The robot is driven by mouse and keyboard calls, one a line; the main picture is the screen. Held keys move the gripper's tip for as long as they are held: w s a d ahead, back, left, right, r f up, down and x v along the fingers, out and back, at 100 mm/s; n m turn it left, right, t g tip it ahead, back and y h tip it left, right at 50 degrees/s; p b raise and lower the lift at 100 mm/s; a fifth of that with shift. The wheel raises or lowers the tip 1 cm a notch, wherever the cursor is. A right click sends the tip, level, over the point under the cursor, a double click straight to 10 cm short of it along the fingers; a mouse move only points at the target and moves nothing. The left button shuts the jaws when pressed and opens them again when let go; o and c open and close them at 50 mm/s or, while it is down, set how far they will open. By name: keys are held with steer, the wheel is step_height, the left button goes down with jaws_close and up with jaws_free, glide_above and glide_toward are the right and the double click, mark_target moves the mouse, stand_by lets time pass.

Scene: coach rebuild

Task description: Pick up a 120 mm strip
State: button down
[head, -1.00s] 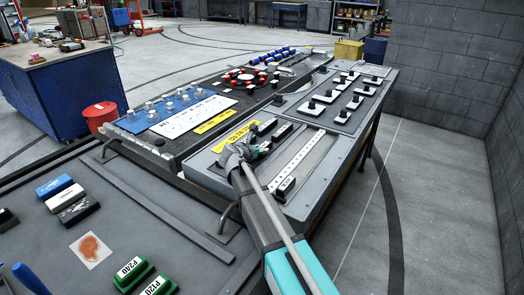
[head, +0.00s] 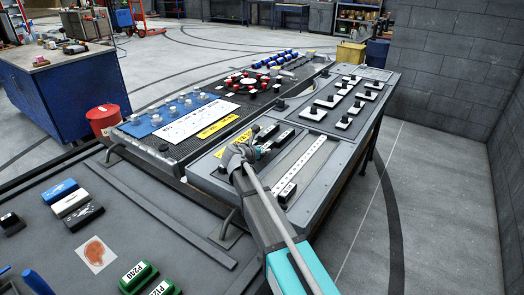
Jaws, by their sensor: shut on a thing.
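Short dark strips lie in the near part of the grey tray (head: 215,186) on the bench's right side. One dark strip (head: 284,138) lies just beyond my gripper, to its right. My gripper (head: 262,147) is low over the tray, shut on what seems to be another dark strip. The arm hides most of the fingers and the held piece, so its length and its height above the tray cannot be told. A yellow label (head: 233,151) is partly hidden behind the wrist.
The white perforated bar (head: 303,163) lies along the tray's right side. White plates with black knobs (head: 343,122) stand beyond. A bent metal handle (head: 229,225) rises at the near edge. Left are blue, white and black blocks (head: 70,203) and green P240 and P120 blocks (head: 138,276).

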steer(key=s+d+r+p, duration=0.5)
steer(key=s+r+p, duration=0.4)
steer(key=s, duration=0.4)
steer(key=shift+r+p, duration=0.4)
steer(key=shift+r, duration=0.35)
steer(key=shift+r, duration=0.1)
